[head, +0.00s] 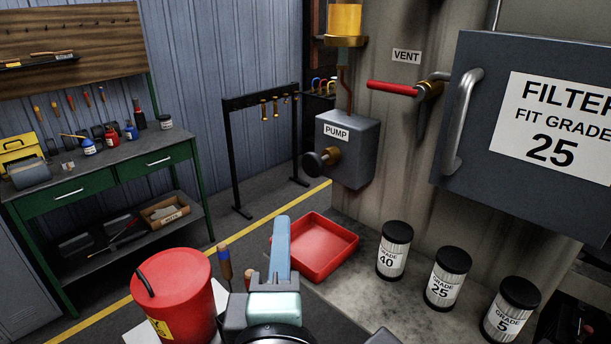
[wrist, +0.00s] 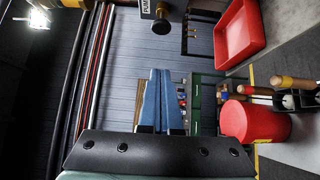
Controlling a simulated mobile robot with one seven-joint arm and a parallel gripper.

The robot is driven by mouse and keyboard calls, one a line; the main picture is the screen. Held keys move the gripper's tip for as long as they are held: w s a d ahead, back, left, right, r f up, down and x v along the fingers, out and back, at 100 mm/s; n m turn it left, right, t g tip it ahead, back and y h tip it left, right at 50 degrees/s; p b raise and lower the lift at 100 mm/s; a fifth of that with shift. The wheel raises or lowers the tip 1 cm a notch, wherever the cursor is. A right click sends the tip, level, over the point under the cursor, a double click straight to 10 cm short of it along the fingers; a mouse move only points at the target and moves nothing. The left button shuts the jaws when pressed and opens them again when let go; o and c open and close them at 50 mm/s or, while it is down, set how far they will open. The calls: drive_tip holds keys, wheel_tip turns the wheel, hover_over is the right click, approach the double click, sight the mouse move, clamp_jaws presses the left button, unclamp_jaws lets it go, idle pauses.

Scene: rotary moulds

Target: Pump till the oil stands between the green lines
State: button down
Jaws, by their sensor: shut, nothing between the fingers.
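The grey pump box (head: 362,158) labelled PUMP is fixed to the tank side. Its black knob (head: 313,165) sits on a brass shaft at the box's left. Above it the sight glass (head: 345,18) holds amber oil; its top is cut off by the frame, and no green lines show. My gripper (head: 281,222) is shut and empty, below and left of the pump and apart from it. In the wrist view the closed blue fingers (wrist: 160,72) point toward the wall, and the pump knob (wrist: 161,26) shows at the top.
A red vent lever (head: 392,88) and the filter cabinet door (head: 482,105) stand to the right. A red tray (head: 318,262), a red bucket (head: 172,290) and three filter cans (head: 447,278) sit low around my arm. A workbench (head: 115,150) is at left.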

drive_tip(key=w, duration=0.1)
drive_tip(key=p, duration=0.2)
approach(304, 164)
drive_tip(key=w+a, duration=0.2)
drive_tip(key=a, duration=0.1)
drive_tip(key=shift+w+d+p, duration=0.45)
drive_tip(key=shift+w+d, duration=0.3)
drive_tip(key=shift+w, duration=0.2)
drive_tip(key=shift+w+d+p, duration=0.4)
drive_tip(key=shift+w+d, duration=0.35)
drive_tip(key=shift+w, duration=0.15)
